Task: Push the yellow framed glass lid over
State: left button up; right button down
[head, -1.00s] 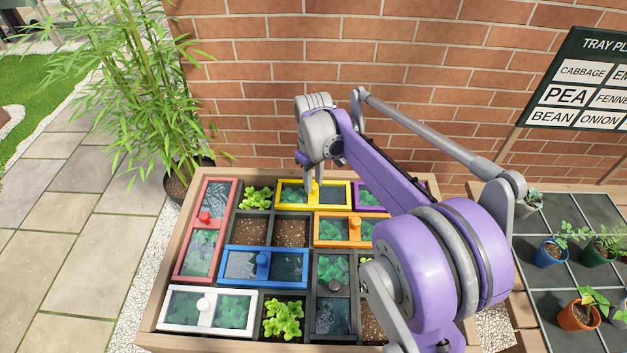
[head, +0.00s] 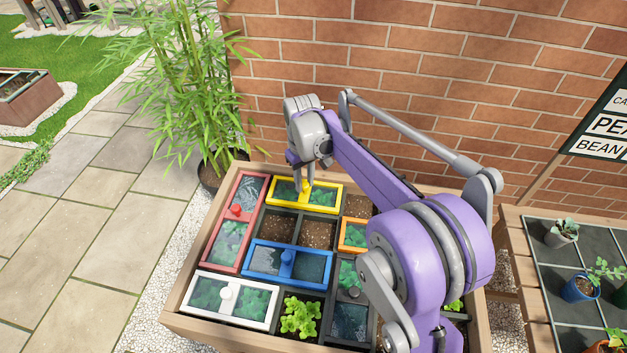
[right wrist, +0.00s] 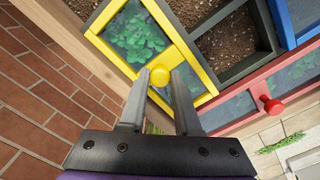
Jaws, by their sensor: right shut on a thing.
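The yellow framed glass lid (head: 325,211) lies at the back of the planter, its left end close to the red framed lid (head: 219,255). Green leaves show under its glass. My right gripper (head: 306,187) points down at the lid's middle. In the right wrist view, the gripper's two fingers (right wrist: 161,85) are around the yellow knob (right wrist: 160,76) of the lid. A bare soil cell (head: 356,206) shows just right of the lid. My left gripper is not in view.
Blue (head: 262,273), white (head: 208,307) and orange (head: 352,249) framed lids lie in front of it. An open leafy cell (head: 300,317) is at the front. The brick wall (head: 420,60) stands close behind the planter. My right arm hides the planter's right part.

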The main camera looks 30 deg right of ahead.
aim_at(305, 184)
jog(key=c, duration=0.6)
grip_release()
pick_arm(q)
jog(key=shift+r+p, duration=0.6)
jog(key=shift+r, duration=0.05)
pick_arm(e)
notch_tip(305, 184, up, 11)
jog(key=shift+s+f, duration=0.1)
jog(key=shift+f, duration=0.05)
